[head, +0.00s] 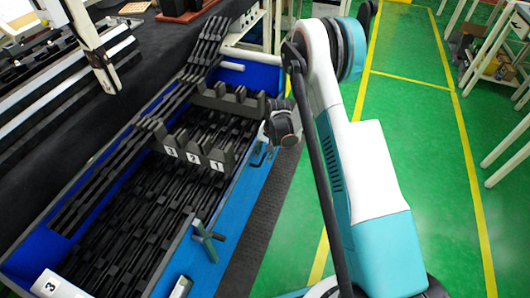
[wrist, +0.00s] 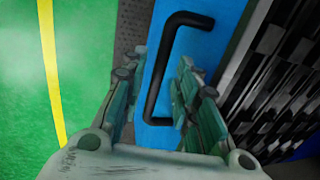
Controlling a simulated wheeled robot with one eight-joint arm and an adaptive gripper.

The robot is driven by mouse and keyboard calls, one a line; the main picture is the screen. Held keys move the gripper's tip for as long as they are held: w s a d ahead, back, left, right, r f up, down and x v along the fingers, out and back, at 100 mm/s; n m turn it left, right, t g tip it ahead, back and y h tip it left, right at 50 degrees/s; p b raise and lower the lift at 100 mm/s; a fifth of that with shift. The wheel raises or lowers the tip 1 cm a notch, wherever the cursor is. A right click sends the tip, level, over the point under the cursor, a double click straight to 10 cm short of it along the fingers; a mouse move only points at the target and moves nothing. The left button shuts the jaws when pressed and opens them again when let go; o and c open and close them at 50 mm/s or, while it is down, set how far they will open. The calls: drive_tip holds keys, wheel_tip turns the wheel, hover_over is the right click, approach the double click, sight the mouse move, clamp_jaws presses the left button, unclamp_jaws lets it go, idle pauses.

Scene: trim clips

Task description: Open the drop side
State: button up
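The drop side (head: 235,210) is the long blue panel along the right edge of the blue crate, and it appears upright. It also shows in the wrist view (wrist: 208,42). A black bent-bar handle (wrist: 157,80) is fixed to it; in the head view the handle (head: 262,157) is small, just below my wrist. My gripper (wrist: 156,70) is open and empty, its two greenish fingers on either side of the handle's long bar in the picture. I cannot tell how deep the bar sits between them or whether they touch it.
The crate holds many black trim clips and dark dividers with number labels (head: 193,157). A dark green cross-shaped piece (head: 207,240) sits at the drop side's near part. A black-covered bench (head: 130,90) stands left. Green floor (head: 420,140) with yellow lines is open on the right.

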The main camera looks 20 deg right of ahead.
drive_tip(key=shift+r, duration=0.1)
wheel_tip(320, 180, up, 12)
drive_tip(key=s+d, duration=0.1)
drive_tip(key=shift+s+d+f, duration=0.15)
drive_tip(key=shift+d+f, duration=0.05)
drive_tip(key=shift+d, duration=0.2)
idle(0.6)
drive_tip(key=s+r+n+t, duration=0.1)
drive_tip(key=s+r, duration=0.3)
drive_tip(key=r, duration=0.4)
drive_tip(key=s+a+r+n+t+h, duration=0.1)
drive_tip(key=s+r, duration=0.3)
drive_tip(key=r, duration=0.3)
drive_tip(key=s+r+n+t, duration=0.1)
drive_tip(key=s+r, duration=0.3)
drive_tip(key=r, duration=0.4)
drive_tip(key=s+r+n+t, duration=0.1)
drive_tip(key=s+r+n, duration=0.1)
drive_tip(key=s, duration=0.7)
drive_tip(key=s+r+n+t, duration=0.2)
drive_tip(key=s+r, duration=0.1)
drive_tip(key=s, duration=0.7)
drive_tip(key=shift+a+h, duration=0.35)
drive_tip(key=shift+h, duration=0.05)
